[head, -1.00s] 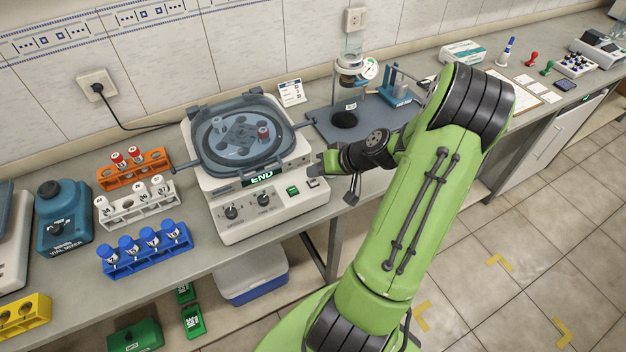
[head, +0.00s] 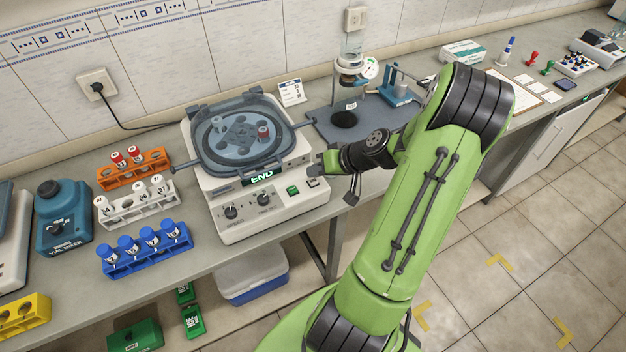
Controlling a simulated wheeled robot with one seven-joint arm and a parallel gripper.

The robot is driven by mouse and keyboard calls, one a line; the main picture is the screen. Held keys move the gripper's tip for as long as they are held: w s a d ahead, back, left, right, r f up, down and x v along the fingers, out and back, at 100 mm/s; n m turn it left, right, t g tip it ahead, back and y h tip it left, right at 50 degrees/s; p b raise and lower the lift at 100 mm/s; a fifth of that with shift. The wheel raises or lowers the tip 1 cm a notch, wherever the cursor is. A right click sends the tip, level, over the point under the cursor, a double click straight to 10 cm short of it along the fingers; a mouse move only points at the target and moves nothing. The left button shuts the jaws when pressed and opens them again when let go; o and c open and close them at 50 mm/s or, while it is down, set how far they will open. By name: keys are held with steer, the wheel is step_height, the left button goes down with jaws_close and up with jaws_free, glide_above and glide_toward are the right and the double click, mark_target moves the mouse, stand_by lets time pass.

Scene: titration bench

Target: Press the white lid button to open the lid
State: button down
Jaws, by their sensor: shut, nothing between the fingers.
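The centrifuge (head: 275,217) stands on the bench with its clear blue-grey lid (head: 215,160) down over the rotor. A vial with a red top shows through the lid. Its display (head: 262,177) reads END. The white lid button (head: 313,182) sits at the right end of the front panel, right of a green button (head: 292,190). My gripper (head: 322,167) is shut and empty, close to the panel's right end, just above the white button in the picture. I cannot tell whether it touches the machine.
Racks of red-capped (head: 133,168), white-capped (head: 136,206) and blue-capped (head: 146,251) vials stand left of the centrifuge. A blue vial mixer (head: 62,220) is further left. Behind my gripper stands an apparatus with a gauge (head: 368,70) on a grey mat (head: 320,124). The bench's right part holds smaller items.

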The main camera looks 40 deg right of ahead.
mark_target(317, 181)
steer(key=shift+f, duration=0.35)
steer(key=shift+f+b, duration=0.45)
steer(key=shift+b, duration=0.25)
steer(key=shift+r, duration=0.15)
stand_by(0.4)
steer(key=shift+r+p, duration=0.65)
steer(key=shift+r, duration=0.1)
step_height(317, 181, up, 5)
steer(key=p, duration=0.4)
steer(key=shift+r, duration=0.1)
stand_by(0.4)
